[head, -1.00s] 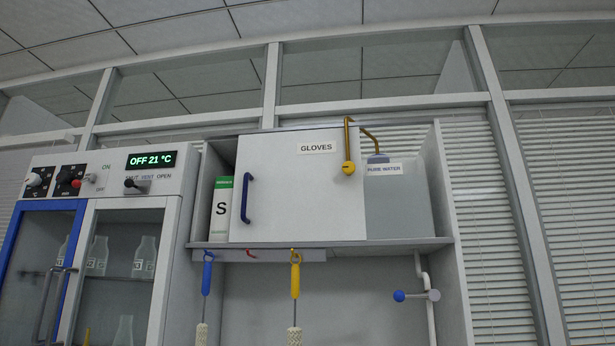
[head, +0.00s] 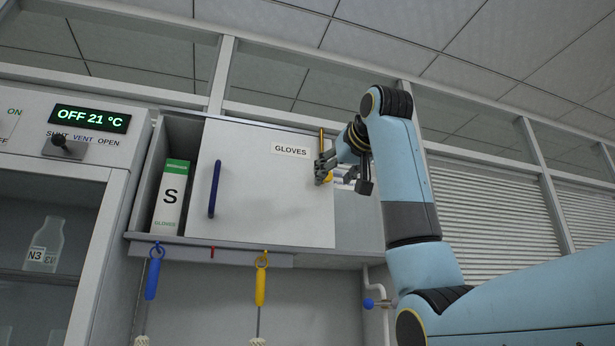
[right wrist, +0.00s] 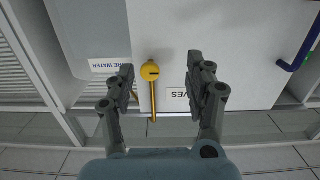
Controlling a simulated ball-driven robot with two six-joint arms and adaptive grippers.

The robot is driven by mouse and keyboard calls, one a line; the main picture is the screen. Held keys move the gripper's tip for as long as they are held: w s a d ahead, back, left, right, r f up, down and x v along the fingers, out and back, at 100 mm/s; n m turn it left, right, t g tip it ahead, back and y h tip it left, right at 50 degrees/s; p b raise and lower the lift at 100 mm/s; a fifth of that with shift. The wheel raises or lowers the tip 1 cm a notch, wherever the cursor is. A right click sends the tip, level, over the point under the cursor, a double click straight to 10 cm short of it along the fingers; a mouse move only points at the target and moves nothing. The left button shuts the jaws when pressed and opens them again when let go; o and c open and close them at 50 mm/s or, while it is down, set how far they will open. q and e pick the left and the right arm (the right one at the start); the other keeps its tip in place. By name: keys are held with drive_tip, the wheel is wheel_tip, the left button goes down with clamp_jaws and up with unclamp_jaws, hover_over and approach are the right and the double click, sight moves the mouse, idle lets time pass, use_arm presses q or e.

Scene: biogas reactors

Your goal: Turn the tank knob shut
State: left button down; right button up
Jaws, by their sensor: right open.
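The tank knob is a round yellow ball on a brass pipe. In the right wrist view the knob (right wrist: 150,71) shows between my open fingers, closer to the left one, with a dark slot across it. In the head view only a bit of the yellow knob (head: 329,178) shows behind my fingers. My right gripper (head: 322,170) is open and empty in front of the cupboard door's right edge; it also shows in the right wrist view (right wrist: 160,72). I cannot tell whether it touches the knob. The water tank (right wrist: 90,35) is partly hidden by my arm in the head view. My left gripper is not in view.
The white GLOVES door (head: 265,195) has a blue handle (head: 215,189). A white box marked S (head: 171,198) stands left of it. Brushes with blue (head: 153,274) and yellow handles (head: 260,284) hang below the shelf. A blue-knobbed valve (head: 368,303) is below right.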

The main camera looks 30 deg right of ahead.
wheel_tip(320, 180, up, 5)
drive_tip(key=s+d, duration=0.2)
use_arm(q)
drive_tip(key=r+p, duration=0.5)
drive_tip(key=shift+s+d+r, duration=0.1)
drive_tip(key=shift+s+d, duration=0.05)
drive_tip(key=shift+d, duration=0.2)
use_arm(e)
drive_tip(key=r+x, duration=0.1)
drive_tip(key=x, duration=0.9)
drive_tip(key=shift+a+f+t+h, duration=0.3)
drive_tip(key=shift+f+t, duration=0.1)
drive_tip(key=shift+f, duration=0.05)
drive_tip(key=shift+w, duration=0.1)
drive_tip(key=c, duration=0.4)
clamp_jaws()
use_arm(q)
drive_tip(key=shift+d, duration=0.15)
